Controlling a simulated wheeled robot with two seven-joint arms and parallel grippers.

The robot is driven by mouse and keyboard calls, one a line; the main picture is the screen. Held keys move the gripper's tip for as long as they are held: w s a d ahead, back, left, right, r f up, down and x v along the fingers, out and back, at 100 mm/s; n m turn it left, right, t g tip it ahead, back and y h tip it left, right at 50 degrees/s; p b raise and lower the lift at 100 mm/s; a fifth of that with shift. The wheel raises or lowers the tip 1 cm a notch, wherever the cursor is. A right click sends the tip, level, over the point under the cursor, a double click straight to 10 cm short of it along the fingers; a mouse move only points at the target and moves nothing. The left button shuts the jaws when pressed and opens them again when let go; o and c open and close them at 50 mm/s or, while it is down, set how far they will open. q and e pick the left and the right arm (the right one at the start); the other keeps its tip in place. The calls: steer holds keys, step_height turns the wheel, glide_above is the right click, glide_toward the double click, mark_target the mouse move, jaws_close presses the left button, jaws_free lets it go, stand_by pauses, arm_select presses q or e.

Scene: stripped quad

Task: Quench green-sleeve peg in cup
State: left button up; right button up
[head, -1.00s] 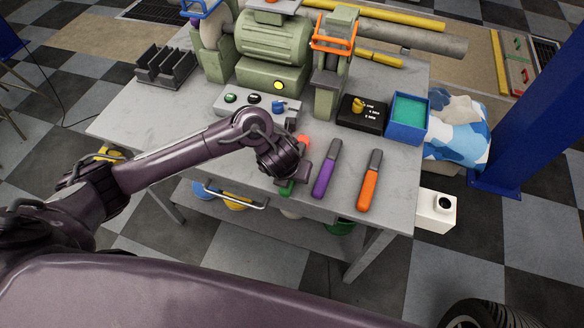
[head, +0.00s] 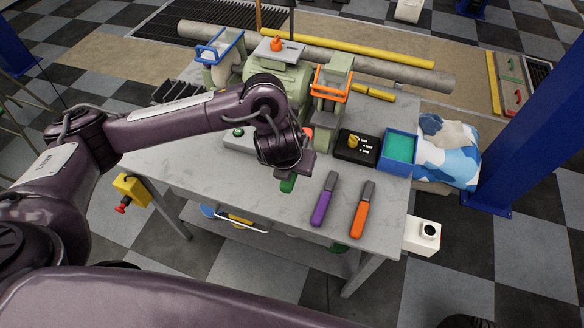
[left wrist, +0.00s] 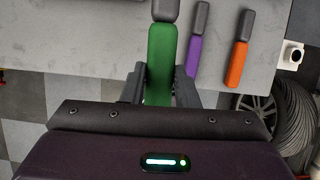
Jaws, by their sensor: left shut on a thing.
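My left gripper (head: 292,172) is shut on the green-sleeve peg (head: 288,184). In the left wrist view the green sleeve (left wrist: 161,58) sits between the two fingers (left wrist: 160,85), its grey end pointing away from the gripper. In the head view the gripper hides most of the peg. The peg appears to be above the bench, left of the other pegs. The cup is a blue square container (head: 394,166) with a green inside, on the right side of the bench, apart from the peg. My right gripper is not in view.
A purple-sleeve peg (head: 322,207) and an orange-sleeve peg (head: 360,217) lie right of my gripper on the grey bench (head: 265,203). A black box with a yellow knob (head: 354,143) stands left of the cup. The green grinder (head: 335,92) stands behind, with an orange-framed guard (head: 332,80).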

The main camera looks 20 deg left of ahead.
arm_select(q)
steer(key=shift+r, duration=0.6)
